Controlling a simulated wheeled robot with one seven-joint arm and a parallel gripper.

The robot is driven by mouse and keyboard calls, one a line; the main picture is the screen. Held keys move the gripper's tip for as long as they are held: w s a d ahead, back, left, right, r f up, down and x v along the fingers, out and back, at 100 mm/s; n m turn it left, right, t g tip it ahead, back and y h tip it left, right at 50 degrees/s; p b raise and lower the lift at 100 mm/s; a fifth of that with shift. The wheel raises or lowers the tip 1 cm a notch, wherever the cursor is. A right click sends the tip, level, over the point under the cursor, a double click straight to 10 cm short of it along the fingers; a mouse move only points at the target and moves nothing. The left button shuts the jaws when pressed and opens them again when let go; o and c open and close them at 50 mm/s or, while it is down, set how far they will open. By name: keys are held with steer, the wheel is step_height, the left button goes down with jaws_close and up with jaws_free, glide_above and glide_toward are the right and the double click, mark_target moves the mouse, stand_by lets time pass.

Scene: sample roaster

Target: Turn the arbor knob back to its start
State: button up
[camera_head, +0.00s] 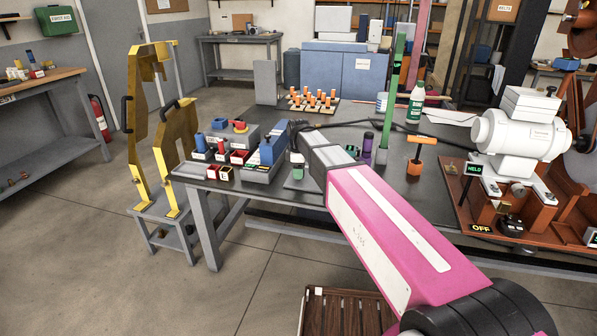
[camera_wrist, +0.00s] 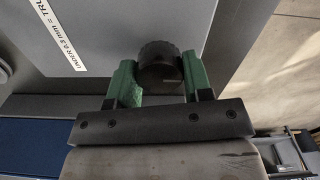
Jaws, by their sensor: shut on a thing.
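The arbor knob (camera_wrist: 160,62) is black and round with a ribbed rim, in the upper middle of the wrist view. It stands out from a grey panel. My gripper (camera_wrist: 158,78) has one green finger on each side of the knob and is shut on it. In the head view my pink and white arm reaches to the left part of the bench. The arm covers part of the work area, and I cannot make out the knob there.
A white label (camera_wrist: 62,32) is on the grey panel. In the head view, a blue and grey device (camera_head: 270,152) and small bins (camera_head: 226,173) stand by my arm's end. A white motor (camera_head: 520,135) is at right. Yellow guards (camera_head: 150,130) stand left of the bench.

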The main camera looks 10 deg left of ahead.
stand_by(0.3)
steer(key=o, duration=0.9)
steer(key=shift+r, duration=0.1)
step_height(320, 180, up, 11)
steer(key=shift+f, duration=0.15)
